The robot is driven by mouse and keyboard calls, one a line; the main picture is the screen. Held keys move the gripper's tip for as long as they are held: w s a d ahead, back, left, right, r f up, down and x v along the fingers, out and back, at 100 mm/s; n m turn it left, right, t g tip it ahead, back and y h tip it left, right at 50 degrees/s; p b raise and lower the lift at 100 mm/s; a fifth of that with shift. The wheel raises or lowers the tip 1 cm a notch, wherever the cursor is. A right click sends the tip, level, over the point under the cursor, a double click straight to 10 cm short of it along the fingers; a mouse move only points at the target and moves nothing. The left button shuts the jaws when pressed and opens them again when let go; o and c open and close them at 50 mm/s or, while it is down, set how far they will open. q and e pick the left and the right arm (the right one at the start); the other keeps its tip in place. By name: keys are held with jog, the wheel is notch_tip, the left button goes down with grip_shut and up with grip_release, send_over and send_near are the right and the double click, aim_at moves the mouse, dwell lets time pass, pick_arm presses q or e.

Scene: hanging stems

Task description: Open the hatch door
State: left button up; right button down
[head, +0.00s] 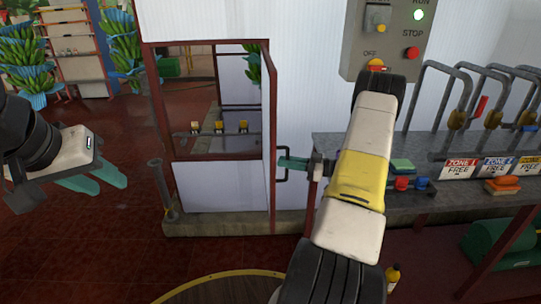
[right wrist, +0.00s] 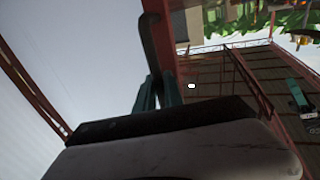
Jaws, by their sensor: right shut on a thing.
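The hatch door (head: 270,130) is a red-framed panel at the right side of a red-framed opening. I see it nearly edge-on, and it appears swung outward. Its dark handle (head: 286,165) is on its right-facing side. My right gripper (head: 291,163) is shut on this handle, with teal fingers around the bar. The wrist view shows the handle (right wrist: 152,45) between the fingers, beside the red frame. My left gripper (head: 105,183) is open and empty at the left, well away from the door.
Through the opening I see a shelf (head: 215,135) with small yellow items. To the right are a grey bench (head: 340,145) with hooked bars and a control box (head: 385,40). A short post (head: 162,185) stands left of the opening. The red tiled floor (head: 80,250) is clear at the lower left.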

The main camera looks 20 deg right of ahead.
jog(key=c, duration=1.5)
grip_release()
jog(key=shift+o, duration=0.2)
